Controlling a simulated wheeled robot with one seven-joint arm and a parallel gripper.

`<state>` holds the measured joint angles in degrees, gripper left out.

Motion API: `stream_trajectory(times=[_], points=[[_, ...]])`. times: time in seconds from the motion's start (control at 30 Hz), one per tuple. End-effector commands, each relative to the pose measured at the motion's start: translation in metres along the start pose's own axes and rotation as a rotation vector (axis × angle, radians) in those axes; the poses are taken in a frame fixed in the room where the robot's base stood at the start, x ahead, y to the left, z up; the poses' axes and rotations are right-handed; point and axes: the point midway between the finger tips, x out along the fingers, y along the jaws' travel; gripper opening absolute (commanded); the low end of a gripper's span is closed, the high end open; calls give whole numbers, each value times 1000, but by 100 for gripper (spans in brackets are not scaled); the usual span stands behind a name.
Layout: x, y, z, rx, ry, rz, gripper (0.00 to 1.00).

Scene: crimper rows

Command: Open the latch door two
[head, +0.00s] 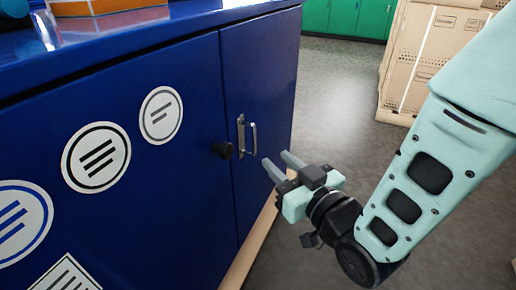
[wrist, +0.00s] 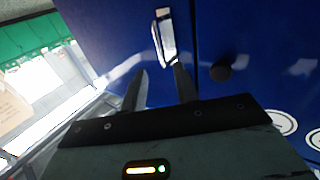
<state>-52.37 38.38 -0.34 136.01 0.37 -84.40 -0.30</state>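A blue cabinet has two doors in view. The narrower right door (head: 262,75) bears a metal pull handle (head: 248,136) near its left edge. The wider left door (head: 190,190) bears a black round knob (head: 223,151) and round stickers. Both doors look closed. My gripper (head: 276,163) is open and empty, a little right of and below the handle in the head view. In the wrist view, my gripper (wrist: 157,82) has its two fingers apart, and the handle (wrist: 164,38) is just beyond the fingertips. The knob (wrist: 221,71) is beside it. I see no contact with the handle.
The cabinet's blue top (head: 130,38) holds a glossy orange and white item (head: 110,18). A wooden base strip (head: 250,245) runs along the cabinet's foot. Cardboard boxes (head: 430,60) stand at the back right, near green cabinets (head: 345,17). Grey floor (head: 335,90) is free between.

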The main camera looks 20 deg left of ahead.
Motion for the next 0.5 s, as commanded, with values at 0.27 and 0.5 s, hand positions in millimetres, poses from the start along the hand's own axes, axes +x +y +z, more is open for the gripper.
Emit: stream_trajectory(times=[0.27, 0.5], points=[[56, 0, 2, 0, 3, 0, 30], [82, 0, 1, 0, 0, 0, 30]])
